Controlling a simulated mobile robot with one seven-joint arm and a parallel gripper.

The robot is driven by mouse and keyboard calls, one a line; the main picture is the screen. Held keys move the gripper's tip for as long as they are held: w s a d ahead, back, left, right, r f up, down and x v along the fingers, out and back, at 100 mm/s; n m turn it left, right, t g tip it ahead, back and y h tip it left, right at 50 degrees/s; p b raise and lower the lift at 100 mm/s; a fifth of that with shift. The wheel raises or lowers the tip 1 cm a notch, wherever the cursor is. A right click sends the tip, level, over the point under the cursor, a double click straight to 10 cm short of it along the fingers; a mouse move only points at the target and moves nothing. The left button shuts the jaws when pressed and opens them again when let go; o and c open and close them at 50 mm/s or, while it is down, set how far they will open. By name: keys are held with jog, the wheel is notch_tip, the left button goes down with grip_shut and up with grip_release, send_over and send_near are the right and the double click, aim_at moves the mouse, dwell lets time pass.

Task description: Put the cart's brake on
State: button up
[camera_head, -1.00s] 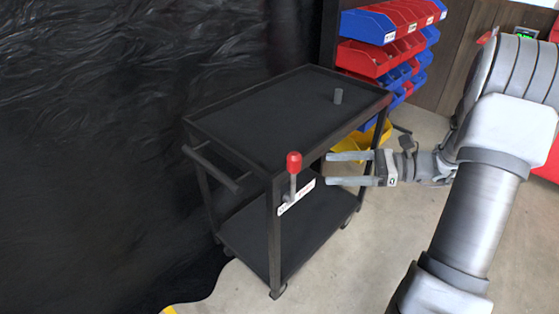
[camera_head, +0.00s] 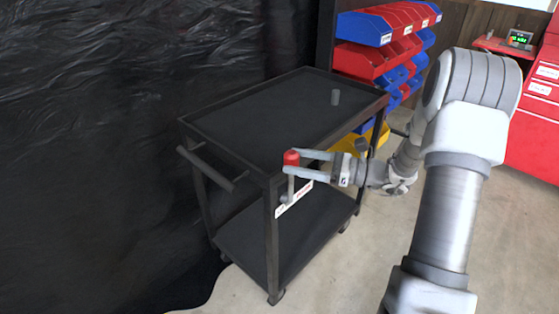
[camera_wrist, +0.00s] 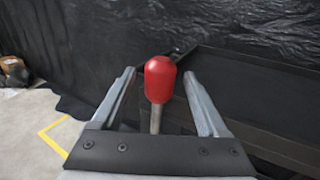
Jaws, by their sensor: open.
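The black two-shelf cart (camera_head: 250,150) stands in the middle of the head view. Its brake lever has a red knob (camera_head: 291,157) on a grey stem and stands upright at the cart's near corner, above a white label plate (camera_head: 294,199). My gripper (camera_head: 290,161) is open, with its fingers reaching from the right to the knob. In the wrist view the red knob (camera_wrist: 160,79) and its stem stand between the two spread fingers, with a gap on each side. Part of the stem is hidden behind the near finger in the head view.
A small grey cylinder (camera_head: 336,97) stands on the cart's top shelf. A rack of red and blue bins (camera_head: 388,40) is behind the cart, and a red cabinet (camera_head: 535,120) is at the right. A black plastic sheet (camera_head: 110,120) hangs at the left.

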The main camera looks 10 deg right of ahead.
jog(key=x, duration=0.4)
jog(key=shift+w+a+b, duration=0.2)
jog(key=shift+a+b, duration=0.1)
jog(key=shift+a, duration=0.05)
grip_shut()
dwell(1.2)
